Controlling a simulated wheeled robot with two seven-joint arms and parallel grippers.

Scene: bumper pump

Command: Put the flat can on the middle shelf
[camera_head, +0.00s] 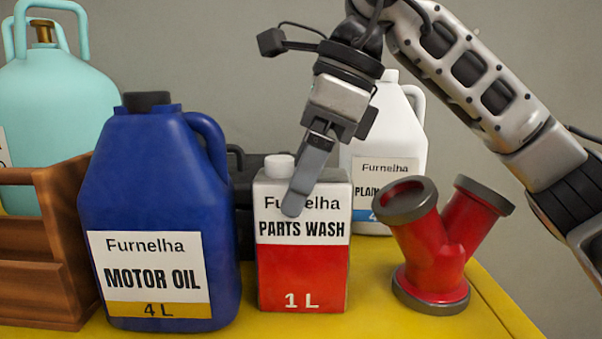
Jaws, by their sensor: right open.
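The flat can (304,275) is a rectangular red and white tin labelled "Parts Wash 1 L" with a pale round cap. It stands upright on a yellow surface (380,322), between a blue motor oil jug and a red pipe fitting. My right gripper (293,205) comes down from above, in front of the can's upper part, and covers some of its label. One finger shows clearly; the other is hidden. The gripper is open, and I cannot tell whether it touches the can. My left gripper is out of view. No middle shelf can be made out.
The blue motor oil jug (160,215) stands close on the left. The red Y-shaped pipe fitting (437,250) stands on the right. A white jug (395,130) and a dark case (245,205) are behind. A wooden crate (45,250) and teal cylinder (60,110) are far left.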

